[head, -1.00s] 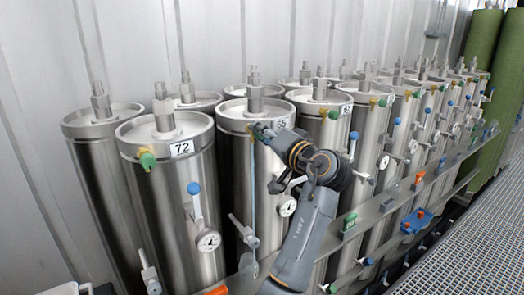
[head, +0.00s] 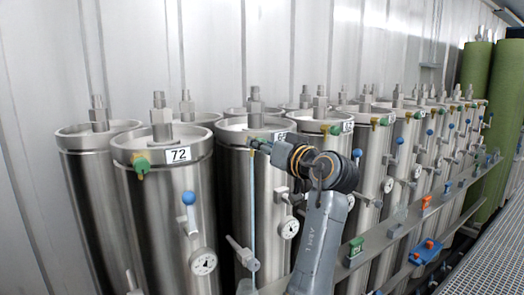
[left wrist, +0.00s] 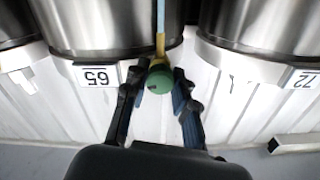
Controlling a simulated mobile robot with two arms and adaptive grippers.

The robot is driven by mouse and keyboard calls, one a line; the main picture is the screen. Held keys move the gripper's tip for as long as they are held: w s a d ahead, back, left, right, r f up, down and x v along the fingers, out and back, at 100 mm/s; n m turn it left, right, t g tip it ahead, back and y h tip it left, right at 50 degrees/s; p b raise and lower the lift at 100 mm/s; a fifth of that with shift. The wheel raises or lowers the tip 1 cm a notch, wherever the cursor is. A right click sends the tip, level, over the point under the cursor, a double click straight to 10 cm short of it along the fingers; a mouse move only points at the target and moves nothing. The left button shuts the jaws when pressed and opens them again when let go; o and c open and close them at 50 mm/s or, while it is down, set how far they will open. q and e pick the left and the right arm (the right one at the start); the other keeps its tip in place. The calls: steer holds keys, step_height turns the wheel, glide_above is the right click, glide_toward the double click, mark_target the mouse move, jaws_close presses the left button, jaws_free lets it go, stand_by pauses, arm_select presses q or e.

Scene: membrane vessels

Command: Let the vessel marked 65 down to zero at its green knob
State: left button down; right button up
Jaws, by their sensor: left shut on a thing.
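The vessel marked 65 (head: 233,190) is a tall steel cylinder in the front row, right of the vessel marked 72 (head: 160,220). Its label (left wrist: 95,76) shows upside down in the left wrist view. Its green knob (left wrist: 159,79), on a brass fitting near the top rim, is between the fingers of my left gripper (left wrist: 160,82), which is shut on it. In the head view my left gripper (head: 262,146) reaches the rim, and the arm partly covers the label. The vessel's round gauge (head: 289,228) is visible, but its reading is too small to tell. My right gripper is not in view.
The vessel marked 72 has its own green knob (head: 141,164), blue-knobbed valve (head: 189,199) and gauge (head: 203,262). Several similar vessels run back to the right behind a metal rail (head: 400,230). A grating walkway (head: 480,262) lies at the lower right.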

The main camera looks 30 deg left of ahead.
arm_select(q)
steer(key=shift+f, duration=0.15)
steer(key=c, duration=1.1)
jaws_free()
steer(key=shift+o, duration=0.2)
steer(key=shift+d, duration=0.1)
steer(key=v, duration=0.7)
steer(key=shift+d, duration=0.15)
